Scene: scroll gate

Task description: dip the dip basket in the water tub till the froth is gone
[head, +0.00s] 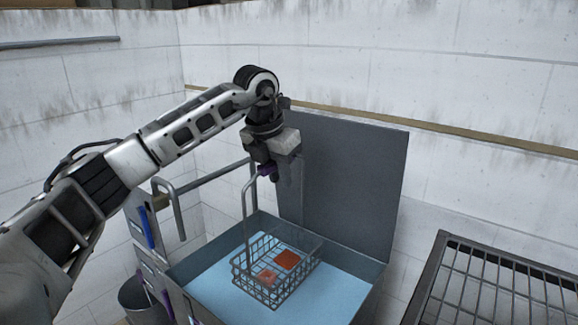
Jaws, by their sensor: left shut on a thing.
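The dip basket (262,289) is a grey wire basket with a tall hooked handle rising from its left side. Reddish-orange pieces (287,260) lie inside it. The basket is inside the grey water tub (358,267), over or in the light blue water (215,283). I cannot tell how deep it sits. No froth can be clearly made out. My right gripper is not in view.
A dark grey upright panel (345,185) stands behind the tub. A metal grate (495,285) is at the lower right. A rail with a hook (170,205) stands left of the tub, and a dark bin (140,300) is at the lower left. White stained walls close in behind.

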